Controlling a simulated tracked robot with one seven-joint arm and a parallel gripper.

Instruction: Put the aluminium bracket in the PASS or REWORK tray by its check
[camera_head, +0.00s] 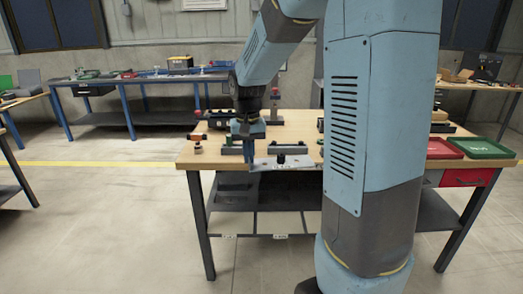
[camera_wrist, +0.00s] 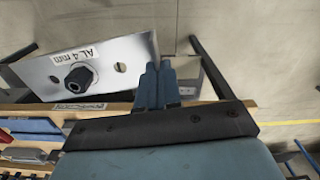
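The aluminium bracket (camera_head: 297,162) is a flat silver plate with a label at the table's front edge in the head view. In the wrist view the bracket (camera_wrist: 112,62) shows an "AL 4 mm" label, a black knob and a hole. My gripper (camera_head: 250,165) points down at the bracket's left end. In the wrist view its two blue fingers (camera_wrist: 159,85) are close together at the bracket's edge and appear shut on it. A red tray (camera_head: 441,148) and a green tray (camera_head: 483,148) lie on the right of the table; their lettering is too small to read.
The wooden table (camera_head: 215,155) holds a dark fixture block (camera_head: 288,149), a small red-topped part (camera_head: 197,143) and other fixtures behind my gripper. My arm hides the table's middle right. A red drawer (camera_head: 465,177) hangs below the trays. The floor in front is clear.

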